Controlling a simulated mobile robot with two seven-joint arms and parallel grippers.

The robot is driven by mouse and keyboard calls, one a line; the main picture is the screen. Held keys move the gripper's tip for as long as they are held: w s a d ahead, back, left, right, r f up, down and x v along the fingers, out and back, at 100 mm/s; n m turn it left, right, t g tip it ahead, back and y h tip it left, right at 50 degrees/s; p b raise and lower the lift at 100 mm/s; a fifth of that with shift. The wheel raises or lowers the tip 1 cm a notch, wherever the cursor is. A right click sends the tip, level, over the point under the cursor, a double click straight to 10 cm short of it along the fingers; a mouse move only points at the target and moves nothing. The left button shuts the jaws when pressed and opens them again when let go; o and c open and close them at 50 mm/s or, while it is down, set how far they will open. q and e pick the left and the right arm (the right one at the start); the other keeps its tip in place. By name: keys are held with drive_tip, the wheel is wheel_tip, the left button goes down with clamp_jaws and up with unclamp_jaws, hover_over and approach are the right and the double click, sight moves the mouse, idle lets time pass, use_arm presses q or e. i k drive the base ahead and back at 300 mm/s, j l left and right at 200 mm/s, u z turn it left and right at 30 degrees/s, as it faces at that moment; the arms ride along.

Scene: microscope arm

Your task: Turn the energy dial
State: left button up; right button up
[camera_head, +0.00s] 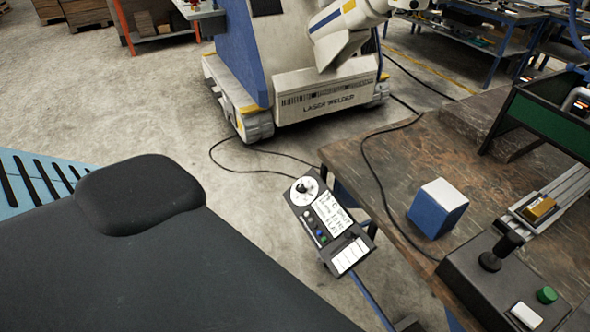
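The likely energy dial (304,188) is a round white dial face with a dark knob in its middle. It sits at the upper left end of a grey control panel (325,251), which stands beside the wooden table's left edge. The panel also carries a white label with handwriting, several small coloured buttons and a white plate at its lower end. The writing is too small to read surely. Neither of my grippers shows in the head view. Nothing touches the dial.
A wooden table (480,185) at right holds a blue and white box (437,207) and a joystick box (490,285). A laser welder (325,95) stands behind. A black padded surface (150,270) fills the lower left. Cables cross the floor and table.

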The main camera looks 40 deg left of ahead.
sight(300, 187)
drive_tip(key=i+j, duration=0.1)
drive_tip(key=j, duration=0.75)
drive_tip(key=i+j+z, duration=0.1)
drive_tip(key=j, duration=0.75)
